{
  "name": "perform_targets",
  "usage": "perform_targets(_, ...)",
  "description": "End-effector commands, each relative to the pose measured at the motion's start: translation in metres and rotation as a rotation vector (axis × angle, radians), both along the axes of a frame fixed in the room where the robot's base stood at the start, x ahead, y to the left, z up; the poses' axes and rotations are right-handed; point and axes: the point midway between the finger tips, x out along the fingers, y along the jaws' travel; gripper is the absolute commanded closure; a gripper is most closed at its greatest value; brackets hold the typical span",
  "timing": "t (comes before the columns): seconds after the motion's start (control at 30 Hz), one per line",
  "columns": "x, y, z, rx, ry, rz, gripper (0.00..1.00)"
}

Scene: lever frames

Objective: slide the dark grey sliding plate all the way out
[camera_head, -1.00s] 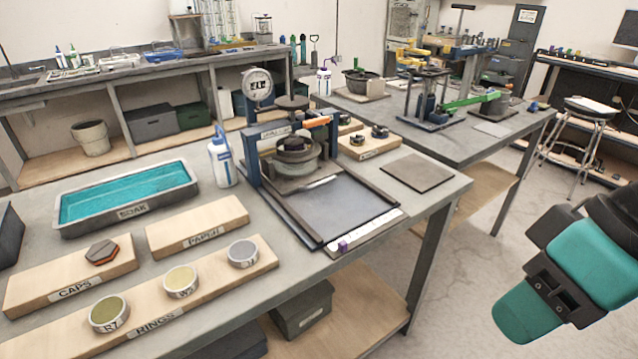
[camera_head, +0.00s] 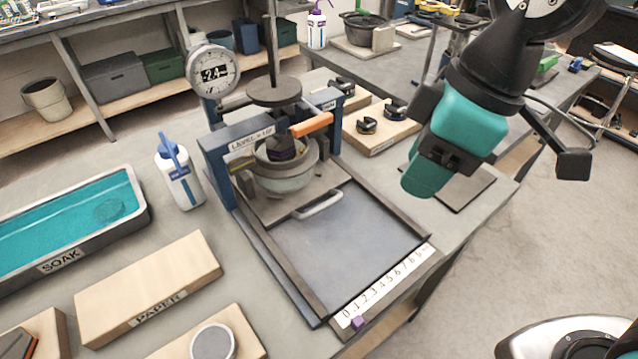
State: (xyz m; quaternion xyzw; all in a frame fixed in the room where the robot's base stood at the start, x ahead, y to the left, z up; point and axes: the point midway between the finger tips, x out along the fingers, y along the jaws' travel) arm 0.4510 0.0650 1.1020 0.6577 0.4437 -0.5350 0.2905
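A grey plate (camera_head: 268,209) lies under the bowl (camera_head: 280,178) at the back of the press bed. A pale bar handle (camera_head: 319,204) runs along its front edge. In front of it, the smooth blue-grey bed (camera_head: 345,245) between two dark rails is bare. A number scale (camera_head: 385,285) crosses the front end, with a small purple marker (camera_head: 357,322) near its zero end. My gripper (camera_head: 425,180), with teal fingers, is above and right of the press, apart from plate and handle. Its fingers overlap in this view, so their opening is hidden.
The blue press frame (camera_head: 228,160) with a dial gauge (camera_head: 214,72) and an orange lever (camera_head: 311,125) stands over the bowl. A white bottle (camera_head: 178,180) is left of it. A dark square mat (camera_head: 462,190) lies below my gripper at the right table edge.

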Motion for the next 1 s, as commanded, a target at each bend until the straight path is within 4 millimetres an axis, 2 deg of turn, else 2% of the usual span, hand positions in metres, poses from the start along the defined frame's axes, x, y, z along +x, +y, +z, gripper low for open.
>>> perform_targets(0.1,0.033,0.029,0.002,-0.082,-0.115,0.359,0.62)
perform_targets(0.2,0.054,0.052,-0.001,-0.146,-0.199,0.632,0.62)
perform_targets(0.3,0.069,0.071,-0.005,-0.200,-0.256,0.841,0.62)
perform_targets(0.4,0.077,0.082,-0.008,-0.235,-0.289,0.974,0.62)
perform_targets(0.57,0.083,0.088,-0.018,-0.255,-0.305,1.043,0.62)
perform_targets(0.67,0.085,0.088,-0.033,-0.256,-0.302,1.042,0.62)
perform_targets(1.0,0.096,0.095,-0.109,-0.255,-0.300,1.038,0.62)
